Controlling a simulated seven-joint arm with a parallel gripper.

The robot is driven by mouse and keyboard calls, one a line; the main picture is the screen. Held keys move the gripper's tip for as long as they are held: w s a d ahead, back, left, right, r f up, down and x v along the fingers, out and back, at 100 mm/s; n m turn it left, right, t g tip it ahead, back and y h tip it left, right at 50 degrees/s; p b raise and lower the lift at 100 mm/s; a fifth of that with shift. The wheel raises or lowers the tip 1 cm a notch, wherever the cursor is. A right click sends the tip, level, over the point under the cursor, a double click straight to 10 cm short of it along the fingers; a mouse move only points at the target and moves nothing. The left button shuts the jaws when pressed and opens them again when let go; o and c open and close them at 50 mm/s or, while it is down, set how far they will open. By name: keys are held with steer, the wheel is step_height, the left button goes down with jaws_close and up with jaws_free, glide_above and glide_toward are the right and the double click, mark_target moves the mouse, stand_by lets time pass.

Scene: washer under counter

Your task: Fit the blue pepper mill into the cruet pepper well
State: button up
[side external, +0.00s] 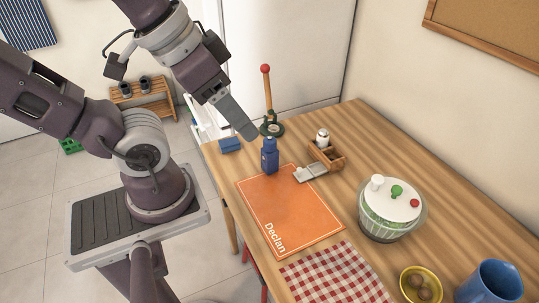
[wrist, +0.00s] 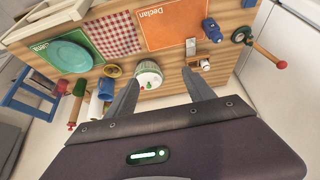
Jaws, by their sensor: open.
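The blue pepper mill (side external: 270,157) stands upright at the far edge of the orange "Declan" mat (side external: 290,215); it also shows in the wrist view (wrist: 212,32). The cruet (side external: 333,158) is a small wooden caddy to its right. A white shaker with a dark top (side external: 323,138) sits in the cruet's back part. The front part looks empty, but its inside is hard to see. The cruet also shows in the wrist view (wrist: 194,62). My gripper (side external: 240,122) is open and empty, above and left of the mill, not touching it. Its two fingers spread apart in the wrist view (wrist: 158,82).
A red-knobbed upright stand (side external: 267,100) rises behind the mill. A small blue block (side external: 229,144) lies left of it. A grey flat piece (side external: 311,172) lies in front of the cruet. A salad spinner (side external: 390,215) stands to the right. The orange mat is clear.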

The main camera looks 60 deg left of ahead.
steer(key=m+g+y, duration=0.6)
steer(key=m+y, duration=0.2)
steer(key=m, duration=0.5)
glide_above(273, 149)
steer(key=d, duration=0.5)
step_height(273, 149, down, 21)
steer(key=f+m, duration=0.1)
steer(key=f, duration=0.1)
steer(key=a+f+m, duration=0.1)
steer(key=f, duration=0.1)
steer(key=f+m+y, duration=0.1)
steer(key=f+m, duration=0.1)
steer(key=shift+w+a+f, duration=0.2)
steer(key=shift+a+f, duration=0.15)
steer(key=shift+a, duration=0.05)
steer(key=x, duration=0.7)
steer(key=shift+s+a+r, duration=0.1)
steer(key=shift+s+a, duration=0.05)
jaws_close()
